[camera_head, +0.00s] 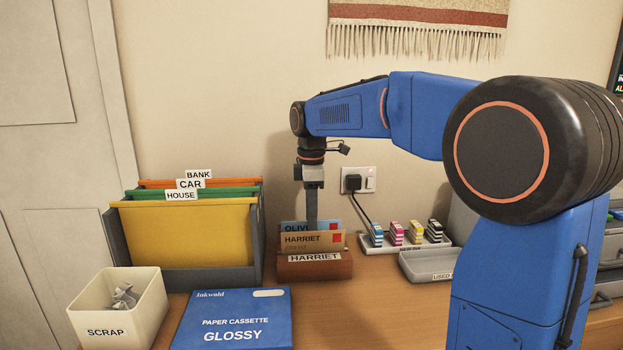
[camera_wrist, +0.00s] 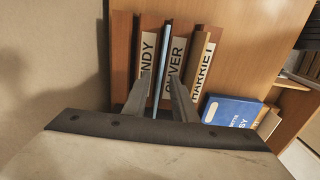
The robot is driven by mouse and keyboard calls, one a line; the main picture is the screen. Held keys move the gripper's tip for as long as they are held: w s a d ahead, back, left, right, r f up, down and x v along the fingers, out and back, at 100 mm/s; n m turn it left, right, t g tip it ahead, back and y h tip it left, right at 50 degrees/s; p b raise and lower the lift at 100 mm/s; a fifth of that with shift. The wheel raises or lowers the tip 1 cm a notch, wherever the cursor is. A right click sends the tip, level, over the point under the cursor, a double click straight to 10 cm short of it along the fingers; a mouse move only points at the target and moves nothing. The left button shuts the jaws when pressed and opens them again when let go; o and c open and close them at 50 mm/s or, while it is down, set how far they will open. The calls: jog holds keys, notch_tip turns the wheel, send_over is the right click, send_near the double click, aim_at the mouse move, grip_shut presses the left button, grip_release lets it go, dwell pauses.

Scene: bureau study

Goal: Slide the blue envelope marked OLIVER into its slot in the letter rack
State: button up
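The letter rack (camera_head: 318,268) is brown wood and stands on the desk. In the wrist view the rack (camera_wrist: 122,50) shows labels ending in NDY, then OLIVER and HARRIET. The blue envelope (camera_head: 291,226) stands upright behind the tan HARRIET envelope, its name partly covered. From above, the blue envelope (camera_wrist: 164,62) shows as a thin edge in the slot between the NDY and OLIVER labels. My gripper (camera_head: 311,226) points down at the rack. In the wrist view the fingers of my gripper (camera_wrist: 159,80) are open, one each side of the blue envelope, with gaps visible. Its lower edge is hidden.
The tan HARRIET envelope (camera_head: 312,242) fills the front slot. A file holder (camera_head: 190,274) with coloured folders stands close left. A blue paper cassette box (camera_head: 236,318) and a scrap bin (camera_head: 125,315) are in front. Ink cartridges (camera_head: 405,234) and a grey tray (camera_head: 428,264) are right.

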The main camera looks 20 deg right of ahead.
notch_tip(320, 180, up, 15)
dwell(0.4)
